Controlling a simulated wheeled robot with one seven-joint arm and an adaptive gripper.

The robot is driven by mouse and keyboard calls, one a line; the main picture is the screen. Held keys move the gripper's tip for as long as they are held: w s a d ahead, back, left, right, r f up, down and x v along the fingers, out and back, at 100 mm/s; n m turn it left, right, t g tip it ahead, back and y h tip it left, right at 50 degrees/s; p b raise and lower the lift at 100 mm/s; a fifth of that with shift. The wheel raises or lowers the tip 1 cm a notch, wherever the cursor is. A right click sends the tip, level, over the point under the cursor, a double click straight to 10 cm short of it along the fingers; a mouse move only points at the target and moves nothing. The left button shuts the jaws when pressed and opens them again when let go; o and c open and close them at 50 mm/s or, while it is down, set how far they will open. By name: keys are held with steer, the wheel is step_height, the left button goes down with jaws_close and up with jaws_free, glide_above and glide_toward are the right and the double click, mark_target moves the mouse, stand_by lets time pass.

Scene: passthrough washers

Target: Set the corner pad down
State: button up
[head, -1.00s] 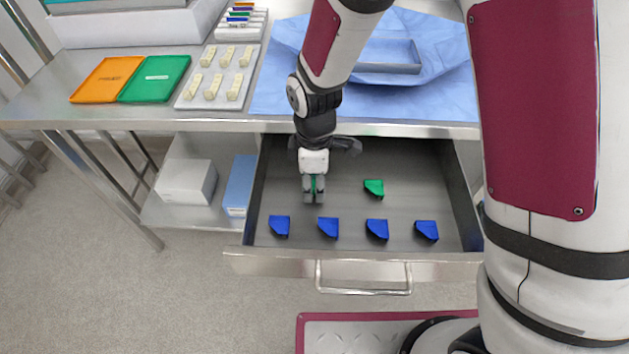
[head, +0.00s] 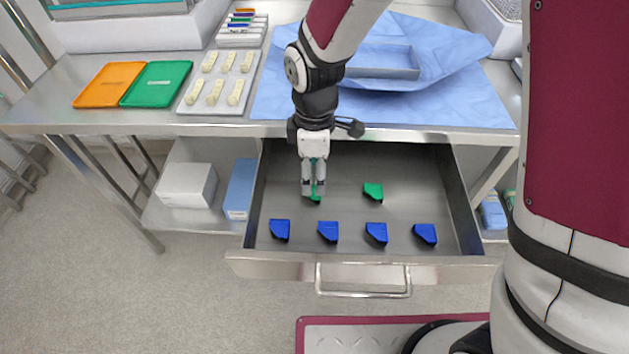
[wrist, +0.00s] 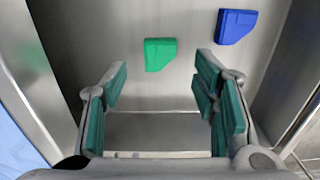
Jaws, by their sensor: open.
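A green corner pad (head: 316,198) is at the tips of my gripper (head: 313,188), low inside the open drawer (head: 340,262). In the wrist view this green pad (wrist: 160,54) appears to lie on the drawer floor just past the spread fingers. My gripper (wrist: 162,80) is open, with clear gaps between both finger pads and the green pad. A second green corner pad (head: 373,191) lies to the right on the drawer floor. The fingers partly hide the first green pad in the head view.
Several blue corner pads stand in a row near the drawer front, including the leftmost (head: 280,230); a blue pad also shows in the wrist view (wrist: 235,27). The drawer's left wall (head: 256,195) is near. The table edge (head: 400,132) overhangs the drawer's back.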

step_height(320, 180, up, 6)
steer(key=shift+r+p, duration=0.2)
steer(key=shift+p, duration=0.1)
steer(key=s+d+r+m+t, duration=0.1)
steer(key=s+d+r+m, duration=0.8)
steer(key=d+r, duration=0.4)
steer(key=s+d+r+m, duration=0.1)
steer(key=s+d+m, duration=0.2)
steer(key=s, duration=0.3)
steer(key=s+d+r+m+t, duration=0.1)
steer(key=s+d+m, duration=0.2)
steer(key=s+m, duration=0.2)
steer(key=shift+s+d+m, duration=0.2)
steer(key=shift+s+m, duration=0.1)
steer(key=shift+s, duration=0.65)
steer(key=shift+r, duration=0.15)
